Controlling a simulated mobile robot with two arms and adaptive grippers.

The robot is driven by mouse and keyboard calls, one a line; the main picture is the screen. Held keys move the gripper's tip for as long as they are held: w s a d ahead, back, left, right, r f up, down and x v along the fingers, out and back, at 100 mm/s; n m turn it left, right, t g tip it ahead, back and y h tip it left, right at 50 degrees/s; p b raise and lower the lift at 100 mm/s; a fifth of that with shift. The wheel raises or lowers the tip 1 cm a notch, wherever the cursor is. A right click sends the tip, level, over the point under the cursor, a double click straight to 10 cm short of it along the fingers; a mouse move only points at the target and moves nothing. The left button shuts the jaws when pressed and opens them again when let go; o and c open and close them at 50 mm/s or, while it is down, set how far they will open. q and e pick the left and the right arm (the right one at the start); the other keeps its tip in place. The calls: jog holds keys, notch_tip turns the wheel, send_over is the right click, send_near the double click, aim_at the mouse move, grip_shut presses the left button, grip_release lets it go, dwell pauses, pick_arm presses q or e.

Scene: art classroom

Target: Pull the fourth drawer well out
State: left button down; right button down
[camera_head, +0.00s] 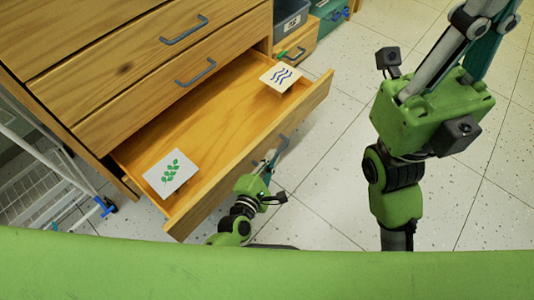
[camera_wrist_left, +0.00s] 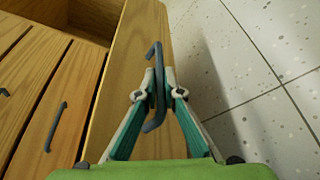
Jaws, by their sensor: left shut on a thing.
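A wooden drawer (camera_head: 215,110) stands well out of the cabinet, its inside open to view in the head view. Its front (camera_wrist_left: 124,50) fills the middle of the left wrist view. My left gripper (camera_head: 271,158) is shut on the drawer's grey bar handle (camera_head: 283,144), with a finger on each side of the handle (camera_wrist_left: 153,58) in the left wrist view.
Shut drawers with grey handles (camera_head: 195,72) are above the open one. A white wire rack (camera_head: 35,175) on wheels stands left of the cabinet. A grey bin (camera_head: 290,20) and a teal box (camera_head: 330,8) are at the back. The speckled tile floor (camera_head: 330,165) before the drawer is clear.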

pick_arm(q)
jog(key=shift+s+d, duration=0.1)
jog(key=c, duration=2.2)
grip_release()
jog(key=shift+o, duration=0.2)
jog(key=v, duration=0.7)
jog(key=shift+s, duration=0.25)
